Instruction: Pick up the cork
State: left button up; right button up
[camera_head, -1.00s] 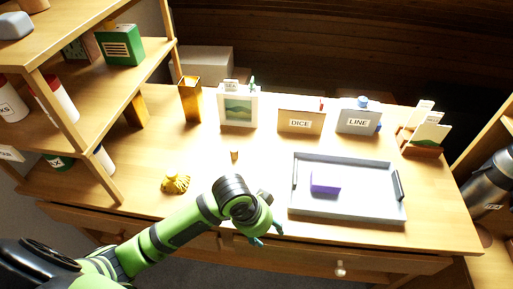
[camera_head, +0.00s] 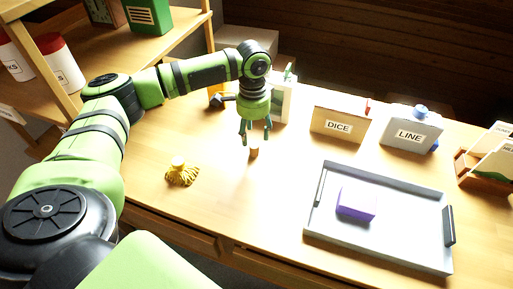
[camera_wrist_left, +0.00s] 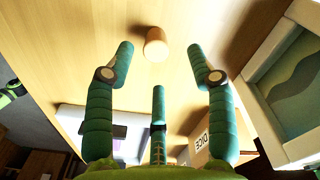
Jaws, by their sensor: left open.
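The cork (camera_head: 253,153) is a small tan cylinder on the wooden table, left of the grey tray. My left gripper (camera_head: 255,142) is open and points down just above and behind the cork, its fingers close to it. In the left wrist view the cork (camera_wrist_left: 156,44) lies beyond the spread teal fingertips (camera_wrist_left: 160,70), between the two outer ones, with nothing gripped. My right gripper is not in view.
A grey tray (camera_head: 313,222) holding a purple box (camera_head: 357,203) is at the right. A yellow tassel-like object (camera_head: 182,173) lies to the left. The DICE box (camera_head: 340,122), LINE box (camera_head: 411,131) and a framed picture (camera_head: 284,98) stand behind.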

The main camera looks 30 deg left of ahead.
aim_at(254, 144)
pick_arm(q)
jog(key=f, duration=0.5)
jog(key=shift+s+d+f, duration=0.15)
jog(key=shift+d+f, duration=0.1)
jog(key=shift+f, duration=0.05)
jog(key=c, duration=0.8)
